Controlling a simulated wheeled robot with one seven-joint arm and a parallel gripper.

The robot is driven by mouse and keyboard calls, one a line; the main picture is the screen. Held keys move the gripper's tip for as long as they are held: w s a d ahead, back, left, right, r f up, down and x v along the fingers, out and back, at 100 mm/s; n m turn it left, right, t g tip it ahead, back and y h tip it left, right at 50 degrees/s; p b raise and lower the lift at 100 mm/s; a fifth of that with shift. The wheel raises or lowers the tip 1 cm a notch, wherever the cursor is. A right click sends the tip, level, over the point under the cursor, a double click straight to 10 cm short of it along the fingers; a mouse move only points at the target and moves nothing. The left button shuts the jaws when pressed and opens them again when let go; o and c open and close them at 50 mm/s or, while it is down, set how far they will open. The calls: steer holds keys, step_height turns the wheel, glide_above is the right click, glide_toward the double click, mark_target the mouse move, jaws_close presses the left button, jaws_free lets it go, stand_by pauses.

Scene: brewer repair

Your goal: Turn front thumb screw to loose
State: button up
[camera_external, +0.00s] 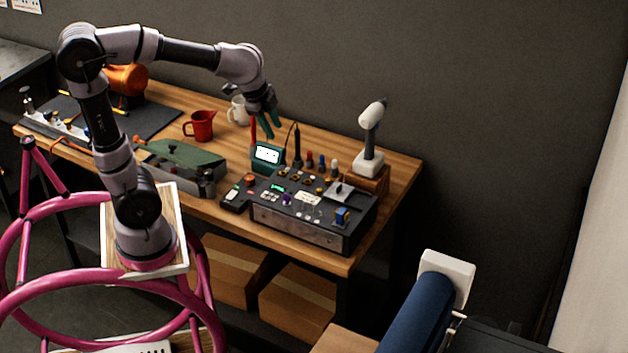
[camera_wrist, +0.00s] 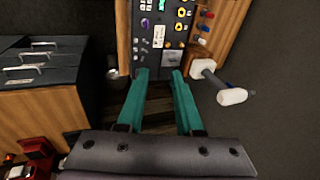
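My gripper (camera_external: 264,112) hangs above the back of the workbench in the external view. In the wrist view its two teal fingers (camera_wrist: 159,73) are apart, with nothing held between them. A dark control unit (camera_external: 300,228) with knobs, lights and small fittings stands on the right part of the bench. In the wrist view what looks like the same panel (camera_wrist: 156,38) lies beyond the fingertips, with purple, yellow and white parts. A green-topped grey unit (camera_external: 185,153) sits left of the control unit. I cannot tell which small fitting is the front thumb screw.
A red mug (camera_external: 200,126) and a white mug (camera_external: 238,111) stand near the back. A teal meter (camera_external: 267,154) stands behind the control unit. A white-headed tool (camera_external: 371,113) rises at the right end. Cardboard boxes (camera_external: 298,302) sit below.

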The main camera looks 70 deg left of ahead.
steer(key=w+a+f+m+g, duration=0.2)
steer(key=w+a+f+m, duration=0.1)
steer(key=w+f, duration=0.5)
steer(key=m+g+h, duration=0.2)
glide_toward(319, 189)
step_height(319, 189, down, 9)
steer(key=shift+s+r, duration=0.15)
steer(key=shift+r, duration=0.05)
jaws_close()
